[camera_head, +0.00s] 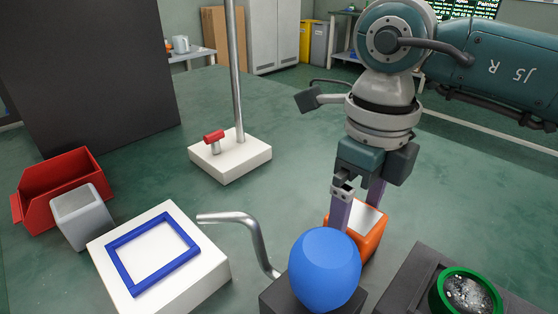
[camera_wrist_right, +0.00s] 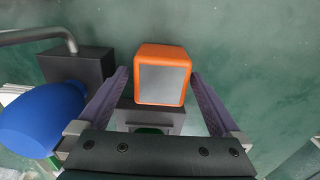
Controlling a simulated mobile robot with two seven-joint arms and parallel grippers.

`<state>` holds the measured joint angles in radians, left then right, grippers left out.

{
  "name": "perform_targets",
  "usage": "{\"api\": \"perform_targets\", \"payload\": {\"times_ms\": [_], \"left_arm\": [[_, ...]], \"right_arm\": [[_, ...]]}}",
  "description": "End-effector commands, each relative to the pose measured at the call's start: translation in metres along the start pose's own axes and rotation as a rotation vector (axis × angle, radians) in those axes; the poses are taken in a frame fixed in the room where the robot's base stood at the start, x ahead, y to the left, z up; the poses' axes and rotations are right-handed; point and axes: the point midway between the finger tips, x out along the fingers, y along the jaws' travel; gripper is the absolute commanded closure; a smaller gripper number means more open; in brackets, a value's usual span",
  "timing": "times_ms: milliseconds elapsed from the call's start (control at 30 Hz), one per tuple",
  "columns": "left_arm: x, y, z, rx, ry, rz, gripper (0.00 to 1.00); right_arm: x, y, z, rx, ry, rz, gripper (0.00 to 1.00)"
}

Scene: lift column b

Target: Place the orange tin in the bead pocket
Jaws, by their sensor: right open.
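The orange tin (camera_head: 372,243), a box shape with a grey top face, sits behind the blue rounded object in the head view, which hides part of it. My right gripper (camera_head: 357,212) points down at the tin with its fingers apart. In the right wrist view the tin (camera_wrist_right: 163,82) lies between the two purple fingers (camera_wrist_right: 161,88), with narrow gaps showing beside it. The bead pocket (camera_head: 437,297), a green round rim filled with silvery beads, is on a dark block at the lower right. My left gripper is out of view.
The blue rounded object (camera_head: 324,268) stands on a dark block (camera_head: 276,297) beside a bent metal tube (camera_head: 248,225), close to the tin. A white block with a blue frame (camera_head: 119,268), a grey cup (camera_head: 82,218) and a red bin (camera_head: 58,177) are at left.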

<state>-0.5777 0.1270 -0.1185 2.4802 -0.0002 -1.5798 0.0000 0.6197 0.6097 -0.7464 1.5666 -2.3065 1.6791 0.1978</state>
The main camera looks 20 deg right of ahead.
Motion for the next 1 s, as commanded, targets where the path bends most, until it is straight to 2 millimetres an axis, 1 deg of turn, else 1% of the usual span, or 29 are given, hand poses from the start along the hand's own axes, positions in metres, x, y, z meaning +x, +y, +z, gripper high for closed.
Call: {"api": "perform_targets", "payload": {"times_ms": [67, 267, 1000], "left_arm": [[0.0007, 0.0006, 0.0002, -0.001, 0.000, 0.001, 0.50], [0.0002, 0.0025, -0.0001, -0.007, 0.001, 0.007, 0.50], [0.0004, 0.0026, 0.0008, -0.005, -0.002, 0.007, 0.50]], "right_arm": [[0.0033, 0.0000, 0.0000, 0.000, 0.000, 0.000, 0.00], [0.0028, -0.0003, 0.0002, 0.000, -0.001, -0.001, 0.01], [0.0023, -0.0005, 0.0003, 0.000, -0.001, -0.001, 0.84]]}}
